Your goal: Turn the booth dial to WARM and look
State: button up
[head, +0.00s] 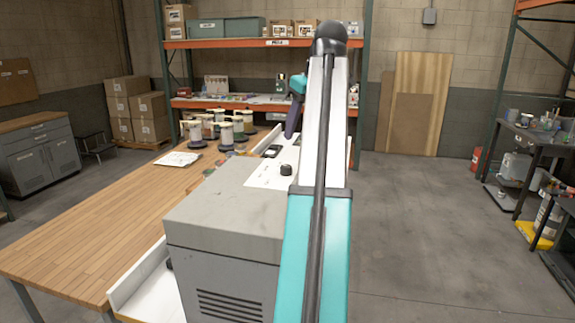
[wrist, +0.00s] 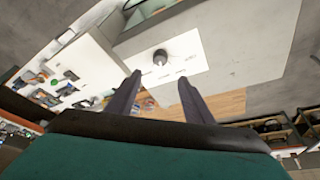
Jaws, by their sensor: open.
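The booth dial is a small black round knob (wrist: 160,56) on a white label panel (wrist: 185,58). It also shows in the head view as a black knob (head: 286,169) on the panel beside the grey booth housing (head: 225,195). A pale mark shows on the knob, but the panel lettering is too small to read. My gripper (wrist: 159,78) is open and empty in the wrist view. The dial shows between and beyond its two fingertips, apart from them. In the head view my gripper (head: 291,133) is partly hidden behind my arm, above the panel.
A wooden workbench (head: 90,235) runs left of the booth, with several spools (head: 196,133) and papers (head: 177,159) on it. An orange-beamed shelf (head: 260,43) stands behind. The floor (head: 420,240) to the right is clear up to a dark side table (head: 545,132).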

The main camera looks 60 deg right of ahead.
aim_at(286, 166)
jog(key=shift+b+x, duration=0.55)
jog(key=shift+x, duration=6.1)
jog(key=c, duration=1)
